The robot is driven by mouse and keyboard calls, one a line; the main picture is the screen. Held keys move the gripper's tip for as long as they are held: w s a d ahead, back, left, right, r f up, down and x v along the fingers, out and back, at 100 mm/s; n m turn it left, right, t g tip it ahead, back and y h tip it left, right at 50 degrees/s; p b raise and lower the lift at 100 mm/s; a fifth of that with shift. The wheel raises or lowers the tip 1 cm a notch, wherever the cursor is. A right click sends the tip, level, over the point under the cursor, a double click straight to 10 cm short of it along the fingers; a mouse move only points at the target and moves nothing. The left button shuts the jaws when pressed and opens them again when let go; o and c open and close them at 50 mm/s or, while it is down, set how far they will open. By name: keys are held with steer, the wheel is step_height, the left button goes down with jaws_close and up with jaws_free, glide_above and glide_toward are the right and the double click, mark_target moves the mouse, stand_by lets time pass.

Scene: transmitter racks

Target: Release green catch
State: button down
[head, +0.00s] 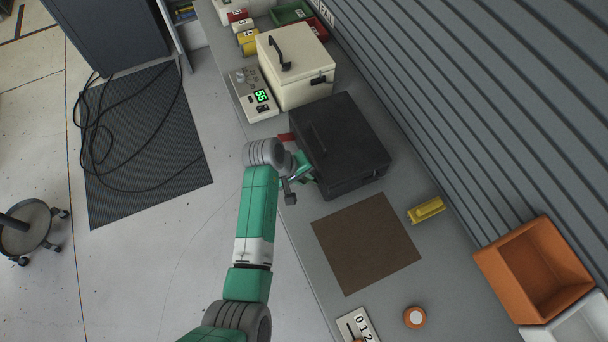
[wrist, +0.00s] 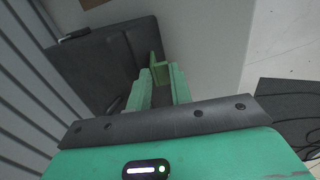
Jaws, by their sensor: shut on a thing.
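A black case (head: 335,160) with a handle on its lid sits on the grey bench, and it also shows in the wrist view (wrist: 95,60). The green catch (wrist: 156,62) stands out from the case's side, between and just beyond my fingertips in the wrist view. My gripper (wrist: 160,84) is shut on the green catch. In the head view my gripper (head: 306,174) is at the case's left side, and my wrist and fingers mostly hide the catch there. A red part (head: 286,137) juts from the same side, farther up the picture.
A cream box (head: 295,75) and a meter with a green display reading 55 (head: 252,95) stand behind the case. A brown mat (head: 366,243), a yellow item (head: 427,210), an orange bin (head: 535,262) and a round orange item (head: 414,317) are toward the front. A ribbed wall borders the bench.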

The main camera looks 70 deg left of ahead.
steer(key=s+f+t+b, duration=0.1)
steer(key=t, duration=0.1)
steer(key=s+f+t+b, duration=0.1)
steer(key=shift+f+t, duration=0.2)
steer(key=shift+t, duration=0.2)
steer(key=f+t+b, duration=0.1)
steer(key=b, duration=0.1)
steer(key=s+f+t+b, duration=0.1)
steer(key=t+b, duration=0.1)
steer(key=shift+b, duration=0.35)
steer(key=t+b, duration=0.1)
steer(key=b, duration=0.2)
steer(key=shift+s+d+f+t+y, duration=0.1)
steer(key=shift+s+f+t+y, duration=0.1)
steer(key=shift+f+t+y, duration=0.15)
steer(key=shift+f, duration=0.15)
steer(key=c, duration=1.4)
jaws_free()
steer(key=shift+t, duration=0.25)
steer(key=shift+o, duration=0.2)
steer(key=v, duration=0.8)
steer(key=shift+w, duration=0.15)
